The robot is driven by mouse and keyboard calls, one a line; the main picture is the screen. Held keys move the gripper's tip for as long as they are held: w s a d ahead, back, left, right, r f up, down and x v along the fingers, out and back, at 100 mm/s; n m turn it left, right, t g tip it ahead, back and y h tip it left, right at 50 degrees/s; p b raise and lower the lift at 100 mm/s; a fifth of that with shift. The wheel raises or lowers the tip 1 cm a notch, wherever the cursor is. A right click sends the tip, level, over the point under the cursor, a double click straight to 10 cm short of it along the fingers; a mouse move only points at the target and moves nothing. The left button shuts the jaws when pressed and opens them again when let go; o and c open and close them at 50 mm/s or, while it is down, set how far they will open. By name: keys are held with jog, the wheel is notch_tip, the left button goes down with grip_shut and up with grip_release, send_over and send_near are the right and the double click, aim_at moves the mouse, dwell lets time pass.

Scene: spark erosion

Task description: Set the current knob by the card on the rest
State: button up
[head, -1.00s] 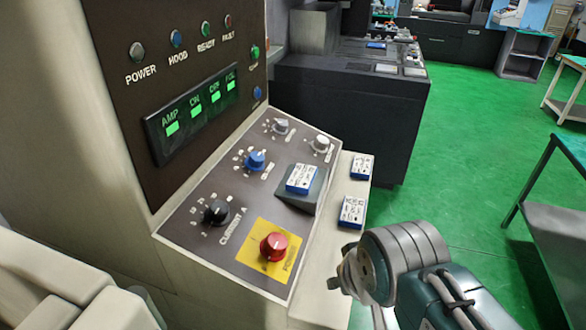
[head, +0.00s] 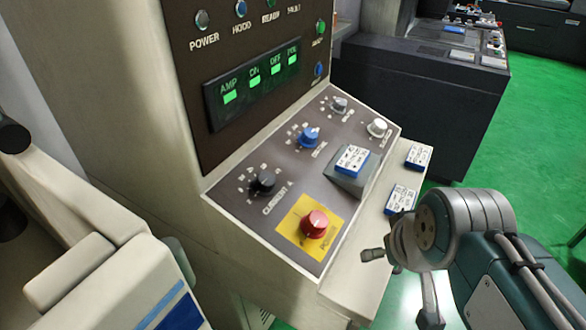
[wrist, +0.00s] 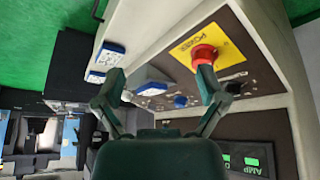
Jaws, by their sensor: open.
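The black current knob (head: 263,181), labelled CURRENT A, is on the sloped panel (head: 240,210), left of the yellow plate with the red knob (head: 314,223). A blue-edged white card (head: 352,160) lies on the raised rest (head: 346,184); its print is too small to read. My gripper (head: 400,287) is open and empty, right of the panel's lower edge and apart from the current knob. In the wrist view my open fingers (wrist: 161,76) spread before the panel, the right one overlapping the red knob.
Two more cards, one far (head: 418,157) and one near (head: 401,199), lie on the pale ledge right of the panel. A blue knob (head: 307,136), a grey knob (head: 339,104) and a white knob (head: 377,128) stand farther up. Green floor is open at right.

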jog(key=w+a+r+n+g+y, duration=0.2)
jog(key=w+a+r+n, duration=0.3)
jog(key=w+a+n, duration=0.4)
jog(key=n+g+y, duration=0.1)
jog(key=n+y, duration=0.1)
jog(key=n, duration=0.5)
send_near(268, 178)
jog(key=x, duration=1)
jog(key=shift+a+f, duration=0.1)
jog(key=shift+f, duration=0.1)
jog(key=c, duration=1.2)
